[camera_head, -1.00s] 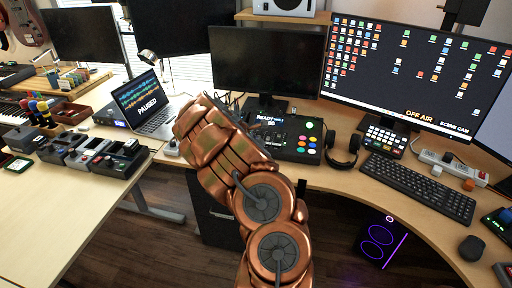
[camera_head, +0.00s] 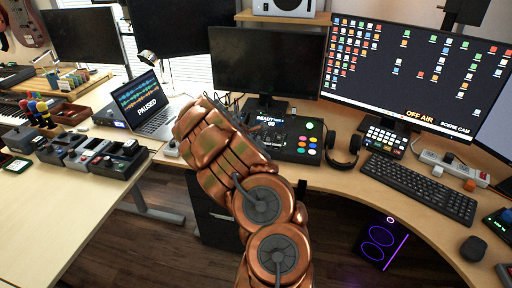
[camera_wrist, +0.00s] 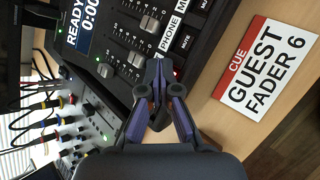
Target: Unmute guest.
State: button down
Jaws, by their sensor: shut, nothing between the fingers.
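The mixer (camera_wrist: 125,45) is a black panel with faders, a READY display (camera_wrist: 78,22) and white strip labels. It also shows in the head view (camera_head: 296,153), partly behind my arm. In the wrist view a PHONE label (camera_wrist: 171,33) sits beside a fader track, with MUTE labels to its right. A small red light (camera_wrist: 178,74) glows just right of my fingertips. A card (camera_wrist: 265,70) reads CUE GUEST FADER 6. My gripper (camera_wrist: 159,68) is shut and empty over the panel's near edge; whether it touches is unclear. The part of the panel under the fingers is hidden.
A second box with knobs and coloured cables (camera_wrist: 70,125) lies left in the wrist view. In the head view, headphones (camera_head: 343,150), a button pad (camera_head: 386,138) and a keyboard (camera_head: 418,187) stand right of the mixer. A laptop (camera_head: 146,104) reads PAUSED; the large monitor (camera_head: 410,75) reads OFF AIR.

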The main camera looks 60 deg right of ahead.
jog(key=shift+f, duration=0.2)
jog(key=shift+r, duration=0.7)
jog(key=shift+p, duration=0.3)
jog(key=shift+r+p, duration=1.75)
jog(key=shift+r, duration=1.25)
